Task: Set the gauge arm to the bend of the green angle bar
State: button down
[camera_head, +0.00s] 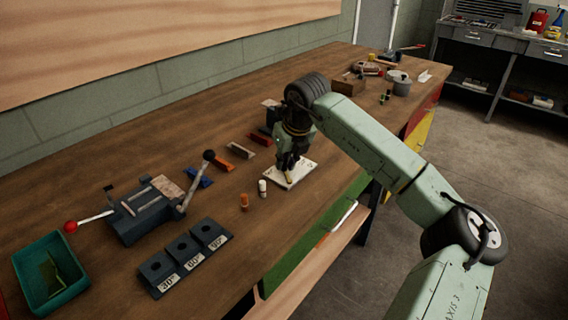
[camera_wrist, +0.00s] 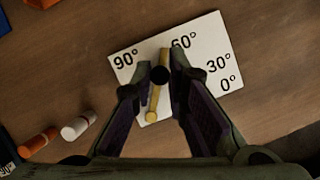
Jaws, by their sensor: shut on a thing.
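The gauge is a white plate (camera_wrist: 215,52) marked 0°, 30°, 60° and 90°; it also lies on the bench in the head view (camera_head: 300,172). Its yellow gauge arm (camera_wrist: 153,104) has a black knob (camera_wrist: 160,76). The arm's far end lies between the 90° and 60° marks, close to the left of 60°. My gripper (camera_wrist: 160,72) is shut on the knob, with a finger at either side. In the head view my gripper (camera_head: 289,165) is over the plate and hides part of it. Green pieces (camera_head: 52,270) lie in a teal bin; I cannot tell their bend.
A bending tool (camera_head: 145,208) with two levers stands left. Three dark blocks (camera_head: 186,250) marked with angles sit in front. Blue (camera_head: 198,177), orange (camera_head: 222,160) and red (camera_head: 258,139) pieces lie behind.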

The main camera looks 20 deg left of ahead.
jog(key=m+b, duration=0.1)
jog(key=b, duration=0.1)
jog(key=d+m+b, duration=0.1)
jog(key=shift+w+f+m+t+h+b, duration=0.25)
jog(key=shift+m+t+h+b, duration=0.05)
jog(key=shift+h+b, duration=0.1)
jog(key=shift+w+d+r+m+h+b, duration=0.1)
jog(key=shift+d+m+h+b, duration=0.1)
jog(key=shift+m+b, duration=0.45)
jog(key=shift+d+r+m+h+b, duration=0.1)
jog(key=shift+d+m+h+b, duration=0.1)
jog(key=shift+m+b, duration=0.4)
jog(key=c, duration=1.6)
grip_release()
jog(key=shift+o, duration=0.2)
jog(key=shift+r, duration=0.15)
jog(key=v, duration=1.1)
jog(key=shift+s+r, duration=0.3)
jog(key=shift+s, duration=0.05)
